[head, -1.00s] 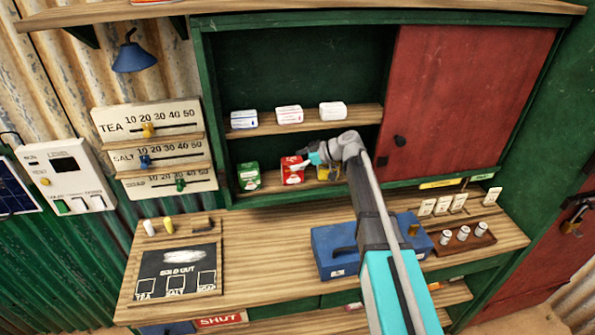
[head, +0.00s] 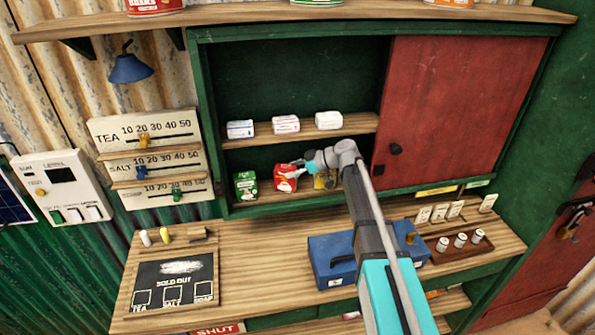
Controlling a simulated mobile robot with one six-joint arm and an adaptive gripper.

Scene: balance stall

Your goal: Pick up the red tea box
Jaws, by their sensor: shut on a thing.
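The red tea box (head: 283,184) is on the lower shelf of the open cabinet, between a green box (head: 246,187) on its left and a yellow box (head: 322,181) on its right. It looks slightly tilted. My gripper (head: 299,167) comes in from the right and is shut on the red box near its top. The fingers cover part of its upper right. I cannot tell whether its base still touches the shelf.
Several white boxes (head: 285,124) stand on the upper shelf (head: 305,137). A red sliding door (head: 460,110) closes the cabinet's right side. Below, the counter (head: 260,265) holds a blue case (head: 325,262), a chalkboard (head: 172,285) and a tray of small jars (head: 468,249).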

